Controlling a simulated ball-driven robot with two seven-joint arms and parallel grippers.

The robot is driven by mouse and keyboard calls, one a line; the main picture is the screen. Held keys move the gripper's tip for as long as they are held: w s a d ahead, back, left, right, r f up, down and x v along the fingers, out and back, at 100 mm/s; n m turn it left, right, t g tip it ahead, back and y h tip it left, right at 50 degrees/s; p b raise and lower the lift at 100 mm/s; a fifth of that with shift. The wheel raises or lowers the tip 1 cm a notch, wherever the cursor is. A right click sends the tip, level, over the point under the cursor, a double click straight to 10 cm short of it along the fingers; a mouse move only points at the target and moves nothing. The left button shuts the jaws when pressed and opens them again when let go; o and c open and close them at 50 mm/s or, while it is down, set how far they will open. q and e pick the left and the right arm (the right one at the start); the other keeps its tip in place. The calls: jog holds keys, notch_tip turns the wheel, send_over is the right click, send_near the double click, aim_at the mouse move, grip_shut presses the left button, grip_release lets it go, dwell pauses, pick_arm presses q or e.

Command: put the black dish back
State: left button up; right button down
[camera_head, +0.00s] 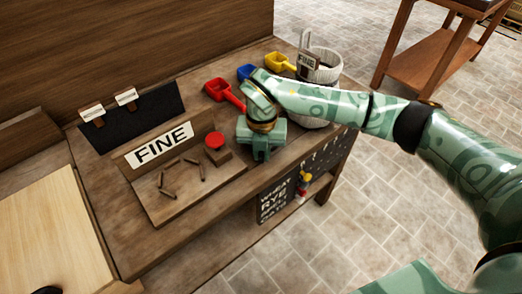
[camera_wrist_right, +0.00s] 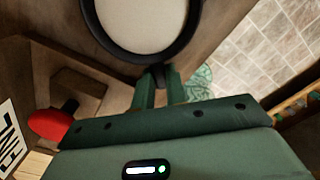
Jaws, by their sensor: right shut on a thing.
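The black dish (camera_wrist_right: 187,45) shows at the top of the right wrist view as a round black rim around a pale inside, partly cut off by the picture edge. My right gripper (camera_wrist_right: 158,80) is shut on a short black part at the near side of its rim. In the head view the right gripper (camera_head: 262,155) points down over the workbench, right of the red knob; I cannot make out the dish there. Whether the dish touches the bench is unclear. My left gripper is not in view.
On the bench (camera_head: 120,235) stand a FINE sign (camera_head: 160,145), a red knob (camera_head: 215,140), a dark mat (camera_head: 150,115) with two labelled holders, and red (camera_head: 222,92), blue (camera_head: 247,72) and yellow (camera_head: 280,62) scoops. A pale basket (camera_head: 325,72) stands behind my right arm.

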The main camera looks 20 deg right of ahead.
dwell(0.4)
jog(key=c, duration=1.3)
grip_release()
jog(key=shift+c, duration=0.2)
